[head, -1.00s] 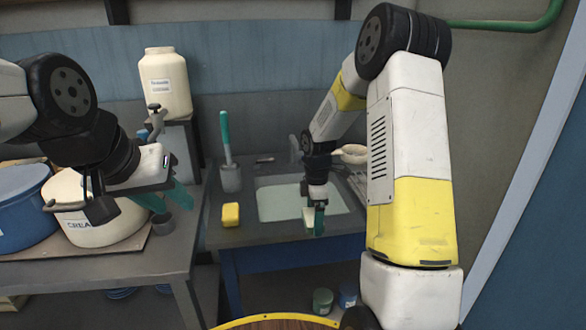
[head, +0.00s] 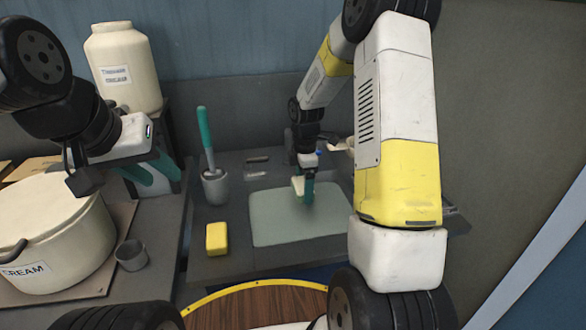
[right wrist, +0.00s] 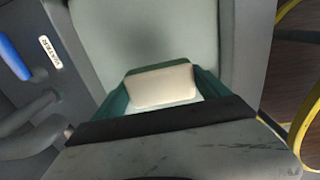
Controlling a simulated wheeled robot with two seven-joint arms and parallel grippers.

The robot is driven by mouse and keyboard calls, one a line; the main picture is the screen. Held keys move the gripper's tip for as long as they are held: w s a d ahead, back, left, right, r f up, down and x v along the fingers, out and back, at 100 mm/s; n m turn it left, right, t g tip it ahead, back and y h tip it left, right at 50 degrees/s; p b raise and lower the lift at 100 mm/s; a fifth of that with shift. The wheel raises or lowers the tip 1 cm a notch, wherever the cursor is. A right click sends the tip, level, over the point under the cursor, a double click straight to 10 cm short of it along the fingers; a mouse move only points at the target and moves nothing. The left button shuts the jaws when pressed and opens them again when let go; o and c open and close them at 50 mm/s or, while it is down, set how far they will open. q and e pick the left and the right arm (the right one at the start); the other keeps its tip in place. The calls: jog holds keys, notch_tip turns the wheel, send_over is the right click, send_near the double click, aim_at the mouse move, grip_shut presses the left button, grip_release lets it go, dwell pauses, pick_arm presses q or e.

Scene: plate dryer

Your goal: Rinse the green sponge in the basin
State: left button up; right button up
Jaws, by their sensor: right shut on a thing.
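The basin (head: 268,228) is set into the grey counter and looks filled with pale grey-green water. My right gripper (head: 304,190) is over the basin, shut on a pale cream block (head: 297,188). In the right wrist view the block (right wrist: 162,86) sits between the teal fingers, with the basin surface (right wrist: 150,35) behind it. I cannot tell whether it touches the water. My left gripper (head: 152,172) is open and empty, left of the counter.
A grey holder (head: 215,188) with a teal-handled brush stands behind the yellow sponge. A large cream pot (head: 50,235), a small grey cup (head: 131,255) and a big jar (head: 124,70) are at the left. A blue handle and a WATER label (right wrist: 50,53) show beside the basin.

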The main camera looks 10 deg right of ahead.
jog(key=shift+f, duration=7.3)
jog(key=shift+w, duration=0.6)
jog(key=w, duration=0.2)
jog(key=shift+w, duration=0.4)
jog(key=s, duration=0.8)
jog(key=shift+s, duration=0.1)
jog(key=w, duration=0.8)
jog(key=shift+w, duration=0.2)
jog(key=s, duration=0.8)
jog(key=shift+s+d, duration=0.1)
jog(key=shift+w, duration=2)
